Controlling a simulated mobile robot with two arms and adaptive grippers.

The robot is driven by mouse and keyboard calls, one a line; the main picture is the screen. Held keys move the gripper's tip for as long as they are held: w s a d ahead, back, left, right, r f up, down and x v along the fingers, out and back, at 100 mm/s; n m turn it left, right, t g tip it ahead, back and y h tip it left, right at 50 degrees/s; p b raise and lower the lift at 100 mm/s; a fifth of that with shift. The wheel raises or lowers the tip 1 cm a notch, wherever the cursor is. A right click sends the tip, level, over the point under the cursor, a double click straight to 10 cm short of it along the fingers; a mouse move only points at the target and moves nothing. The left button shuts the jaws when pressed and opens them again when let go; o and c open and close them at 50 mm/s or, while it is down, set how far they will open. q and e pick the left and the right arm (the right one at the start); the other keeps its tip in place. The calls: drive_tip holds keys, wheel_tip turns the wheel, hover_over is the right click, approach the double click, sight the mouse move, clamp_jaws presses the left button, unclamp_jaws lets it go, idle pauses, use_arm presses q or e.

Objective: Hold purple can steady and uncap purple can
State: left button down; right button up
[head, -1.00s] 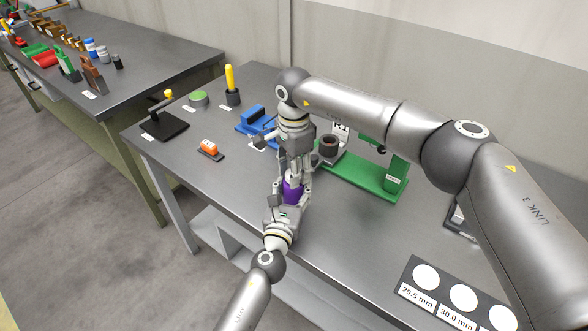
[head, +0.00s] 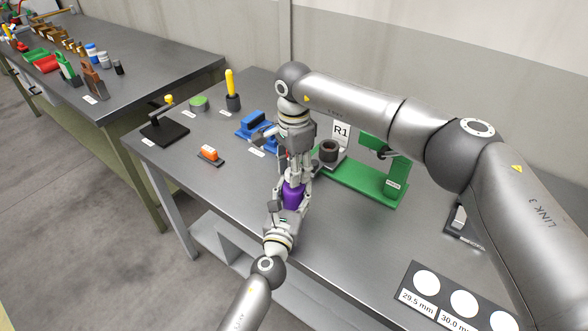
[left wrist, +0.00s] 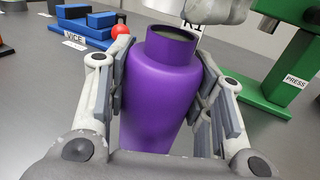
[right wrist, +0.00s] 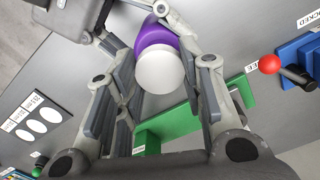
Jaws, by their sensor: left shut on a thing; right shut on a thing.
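The purple can (head: 293,194) stands upright between my two grippers above the front of the bench. My left gripper (head: 285,205) is shut around the can's body from the front; in the left wrist view its pads press both sides of the can (left wrist: 160,95). There the can's neck shows an open, dark mouth with no cap on it. My right gripper (head: 298,172) is above the can, pointing down, shut on a pale grey round cap (right wrist: 166,72) in the right wrist view. The can (right wrist: 155,38) shows behind the cap.
The blue vice (head: 258,125) is behind to the left.

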drive_tip(key=shift+r, duration=2.05)
use_arm(q)
drive_tip(key=c, duration=0.6)
unclamp_jaws()
